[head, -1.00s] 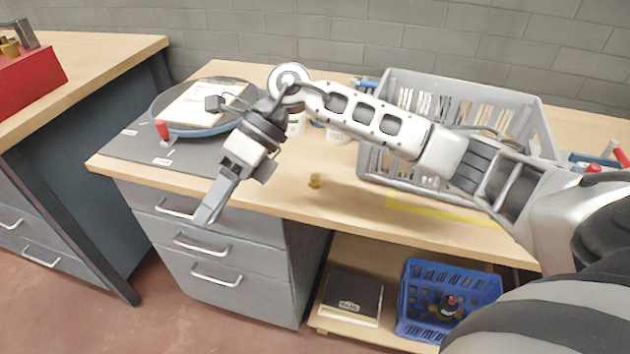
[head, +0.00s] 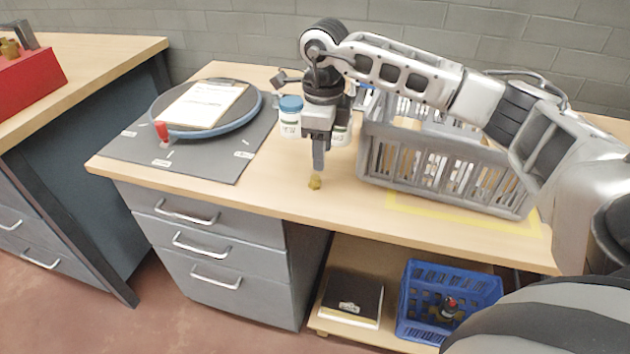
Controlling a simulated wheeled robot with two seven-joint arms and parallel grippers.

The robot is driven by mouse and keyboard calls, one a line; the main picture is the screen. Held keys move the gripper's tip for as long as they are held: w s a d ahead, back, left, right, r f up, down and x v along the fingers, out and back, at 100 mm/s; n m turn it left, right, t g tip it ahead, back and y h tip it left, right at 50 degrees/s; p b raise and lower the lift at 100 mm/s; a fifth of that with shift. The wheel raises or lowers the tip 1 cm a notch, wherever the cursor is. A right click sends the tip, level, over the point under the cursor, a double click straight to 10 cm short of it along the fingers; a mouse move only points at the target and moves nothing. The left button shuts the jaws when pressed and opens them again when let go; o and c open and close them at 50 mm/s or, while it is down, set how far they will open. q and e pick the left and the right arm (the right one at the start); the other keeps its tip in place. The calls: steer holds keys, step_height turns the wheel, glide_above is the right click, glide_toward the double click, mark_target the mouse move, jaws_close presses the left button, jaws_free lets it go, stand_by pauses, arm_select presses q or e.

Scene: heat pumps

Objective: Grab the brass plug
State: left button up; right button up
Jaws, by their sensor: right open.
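The brass plug (head: 314,183) is a small yellow-brown piece on the wooden worktop, near its front edge. My right gripper (head: 318,165) points down with its fingertips just above and behind the plug in the head view. It is open, though the fingers overlap from this angle and the gap between them does not show. The plug still rests on the worktop, and I cannot tell whether the fingers touch it. My left gripper is not in view.
A grey crate (head: 440,172) stands right of the gripper. White tubs, one with a blue lid (head: 290,103), stand behind it. A round blue-rimmed tray (head: 255,112) sits left on a grey mat (head: 215,160). A blue basket (head: 450,290) is on the shelf below. Bare worktop surrounds the plug.

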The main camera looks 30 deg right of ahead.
mark_target(316, 177)
steer(key=shift+w+a+f+p, duration=0.1)
steer(key=shift+a+f, duration=0.1)
steer(key=shift+f, duration=0.8)
steer(key=shift+w+a+f+p, duration=0.1)
steer(key=shift+a+f, duration=0.05)
steer(key=shift+f, duration=0.8)
steer(key=shift+w+a+f+p, duration=0.1)
steer(key=shift+a+f, duration=0.1)
steer(key=shift+f, duration=0.8)
jaws_close()
